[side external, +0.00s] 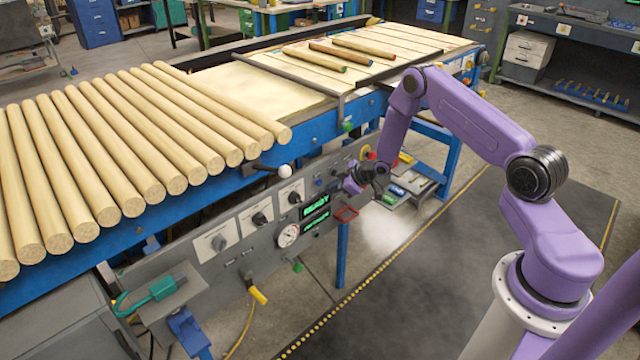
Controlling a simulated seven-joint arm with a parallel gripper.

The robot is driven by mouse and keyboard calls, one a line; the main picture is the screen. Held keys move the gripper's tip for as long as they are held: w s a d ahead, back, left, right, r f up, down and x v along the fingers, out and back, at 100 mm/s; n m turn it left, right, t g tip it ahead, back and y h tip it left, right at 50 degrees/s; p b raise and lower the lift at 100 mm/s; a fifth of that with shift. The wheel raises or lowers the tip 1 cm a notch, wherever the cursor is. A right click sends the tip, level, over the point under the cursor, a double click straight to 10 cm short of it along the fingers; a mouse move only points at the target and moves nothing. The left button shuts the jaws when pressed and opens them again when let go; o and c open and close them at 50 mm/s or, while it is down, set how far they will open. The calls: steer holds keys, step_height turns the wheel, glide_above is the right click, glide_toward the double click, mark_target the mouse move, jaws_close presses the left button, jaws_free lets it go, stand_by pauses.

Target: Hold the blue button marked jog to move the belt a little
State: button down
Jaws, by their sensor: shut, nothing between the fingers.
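The grey control panel (240,268) runs along the front of the belt machine. A small blue button (319,182) shows on it, left of my gripper; its marking is too small to read. My gripper (350,187) is shut and empty, at the right part of the panel. I cannot tell whether its tips touch the panel. It hides part of the panel behind it. The belt (268,84) is pale, with a grey crossbar over it.
Several pale wood rods (150,130) lie side by side at the left. Darker turned rods (340,54) lie on the far slats. A white-knobbed lever (284,170), dials, a lit green display (315,206) and a red square frame (346,213) are near my gripper. The floor mat (400,290) is clear.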

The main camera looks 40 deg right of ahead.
steer(key=shift+s, duration=2.1)
steer(key=s+a+r+n+g, duration=0.2)
steer(key=a+r, duration=0.8)
steer(key=a, duration=0.1)
steer(key=s+a+r+g+h, duration=0.1)
steer(key=s+a+r+g, duration=0.2)
steer(key=s+a+r, duration=0.6)
steer(key=s+d+r+n+g, duration=0.1)
steer(key=s+r, duration=0.2)
steer(key=s, duration=0.6)
steer(key=s+r+n+g+h, duration=0.1)
steer(key=s+r, duration=0.2)
steer(key=s, duration=0.6)
steer(key=s+d+r+n+g, duration=0.1)
steer(key=s+r, duration=0.2)
steer(key=s, duration=0.7)
steer(key=shift+d+r+g+h, duration=0.15)
steer(key=shift+d+g+h, duration=0.15)
steer(key=shift+d+g, duration=0.1)
steer(key=shift+w, duration=0.1)
